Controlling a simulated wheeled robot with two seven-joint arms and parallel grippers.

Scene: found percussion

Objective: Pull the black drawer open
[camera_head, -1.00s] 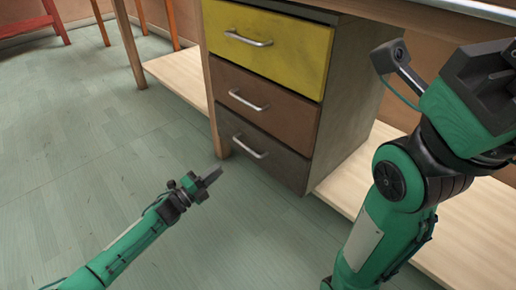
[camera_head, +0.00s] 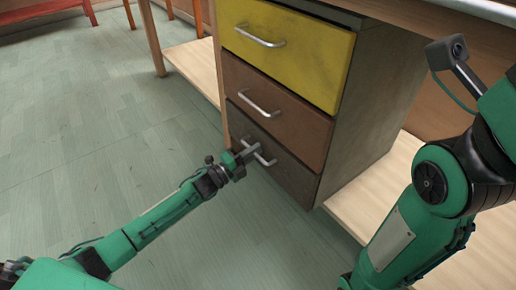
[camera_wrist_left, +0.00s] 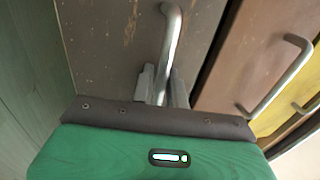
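The black drawer (camera_head: 278,165) is the dark lowest drawer of the cabinet. Its front looks flush with the cabinet, so it is closed. Its metal bar handle (camera_head: 259,152) is at my left gripper (camera_head: 250,155), which reaches it from the left in the head view. In the left wrist view the handle (camera_wrist_left: 171,40) passes between the two grey fingers of my left gripper (camera_wrist_left: 163,88). The fingers sit close on both sides of the bar, with little gap. My right gripper is not in view; only part of my right arm shows.
Above it are a brown drawer (camera_head: 275,112) and a yellow drawer (camera_head: 290,50), both closed, with bar handles. A worktop (camera_head: 450,8) overhangs on the right. A low wooden shelf (camera_head: 375,190) lies right of the cabinet. The green floor (camera_head: 90,130) in front is clear.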

